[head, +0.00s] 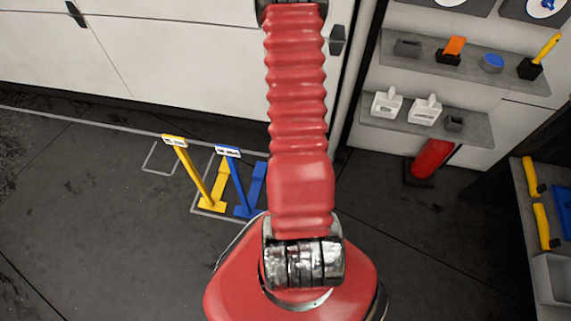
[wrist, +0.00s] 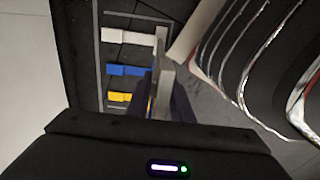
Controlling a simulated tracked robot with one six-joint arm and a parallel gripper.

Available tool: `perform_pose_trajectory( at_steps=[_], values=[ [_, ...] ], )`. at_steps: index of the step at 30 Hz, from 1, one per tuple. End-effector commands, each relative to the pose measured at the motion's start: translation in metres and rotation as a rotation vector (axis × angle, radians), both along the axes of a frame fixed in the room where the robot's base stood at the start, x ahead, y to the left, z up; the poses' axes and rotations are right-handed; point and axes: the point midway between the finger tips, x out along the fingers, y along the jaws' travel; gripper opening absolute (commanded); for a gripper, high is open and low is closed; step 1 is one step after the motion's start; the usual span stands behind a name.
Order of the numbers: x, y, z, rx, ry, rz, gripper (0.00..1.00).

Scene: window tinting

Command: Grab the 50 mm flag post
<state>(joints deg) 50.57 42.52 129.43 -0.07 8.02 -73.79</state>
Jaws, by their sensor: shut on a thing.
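A yellow flag post (head: 190,174) and a blue flag post (head: 239,180) stand on the dark floor in the head view, each with a small white label on top. I cannot read the labels. In the wrist view a white bar (wrist: 128,38), a blue bar (wrist: 128,70) and a yellow bar (wrist: 119,97) lie in a row inside a pale floor outline. My gripper (wrist: 166,92) shows only in the wrist view, shut around a narrow pale grey upright piece (wrist: 165,62), which looks like part of the white post. The fingers hide its lower part.
My red arm covers the middle of the head view. An empty marked square (head: 160,157) lies left of the yellow post. Shelves (head: 465,68) with small tools hang at the right, above a red cylinder (head: 433,158). The floor at left is clear.

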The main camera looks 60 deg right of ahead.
Motion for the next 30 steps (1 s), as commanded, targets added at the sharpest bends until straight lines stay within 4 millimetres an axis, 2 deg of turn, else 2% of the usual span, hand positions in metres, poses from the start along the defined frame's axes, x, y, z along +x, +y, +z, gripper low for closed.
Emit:
perform_pose_trajectory(
  at_steps=[6,13,19,30],
  values=[
    [0.001,-0.001,0.030,-0.004,-0.003,0.000,0.00],
    [0.001,-0.001,0.053,-0.003,-0.002,0.000,0.00],
    [0.000,0.000,0.061,-0.001,-0.001,0.000,0.00],
    [0.000,0.000,0.062,-0.001,0.000,0.000,0.00]
  ],
)
